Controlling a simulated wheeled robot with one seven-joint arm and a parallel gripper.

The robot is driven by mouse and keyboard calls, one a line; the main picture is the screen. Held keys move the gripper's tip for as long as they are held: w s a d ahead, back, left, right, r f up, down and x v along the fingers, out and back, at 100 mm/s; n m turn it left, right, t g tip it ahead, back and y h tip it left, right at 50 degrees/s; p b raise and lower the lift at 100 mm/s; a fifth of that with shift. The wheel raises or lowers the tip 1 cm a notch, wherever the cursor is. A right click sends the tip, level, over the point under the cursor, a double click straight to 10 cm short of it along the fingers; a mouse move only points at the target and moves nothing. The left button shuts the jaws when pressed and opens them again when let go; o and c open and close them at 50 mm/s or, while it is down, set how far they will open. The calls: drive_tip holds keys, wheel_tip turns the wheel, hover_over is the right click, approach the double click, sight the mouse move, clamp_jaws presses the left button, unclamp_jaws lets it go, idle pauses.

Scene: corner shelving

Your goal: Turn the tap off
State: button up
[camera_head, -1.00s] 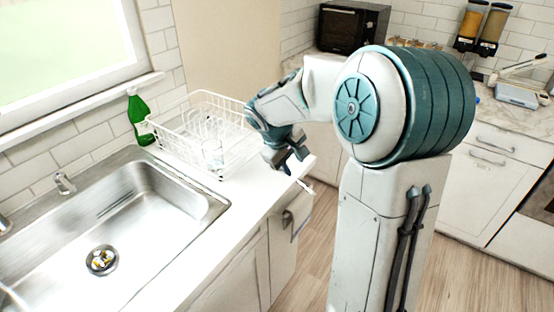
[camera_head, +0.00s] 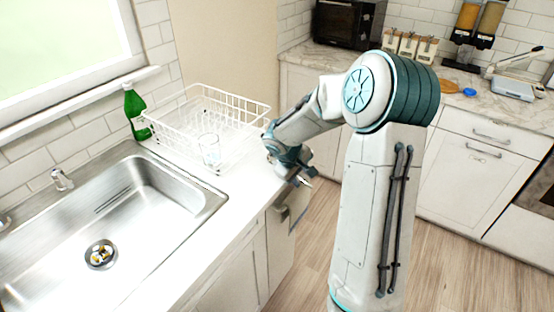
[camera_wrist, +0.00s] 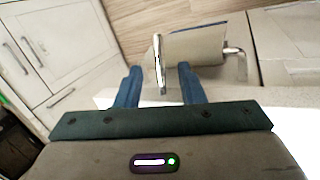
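The steel sink (camera_head: 150,225) is at the left in the head view. A small metal fitting (camera_head: 62,180) stands on its back rim; I cannot tell if it is the tap's lever. Another metal piece (camera_head: 4,222), possibly part of the tap, is cut off by the left edge. The rest of the tap is out of view, and no running water is visible. My gripper (camera_head: 303,181) is beyond the counter's right edge, well away from the sink.
A white dish rack (camera_head: 240,105) with a glass (camera_head: 209,150) stands on the counter beside the sink. A green bottle (camera_head: 135,112) is by the wall. Open floor lies right.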

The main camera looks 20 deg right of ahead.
drive_tip(key=shift+w+d+f, duration=0.1)
drive_tip(key=shift+d+f, duration=0.15)
drive_tip(key=shift+f, duration=0.3)
clamp_jaws()
drive_tip(key=shift+r, duration=0.15)
drive_tip(key=s+d+r, duration=0.7)
drive_tip(key=s+r, duration=0.2)
drive_tip(key=r, duration=0.1)
drive_tip(key=shift+d+r, duration=0.35)
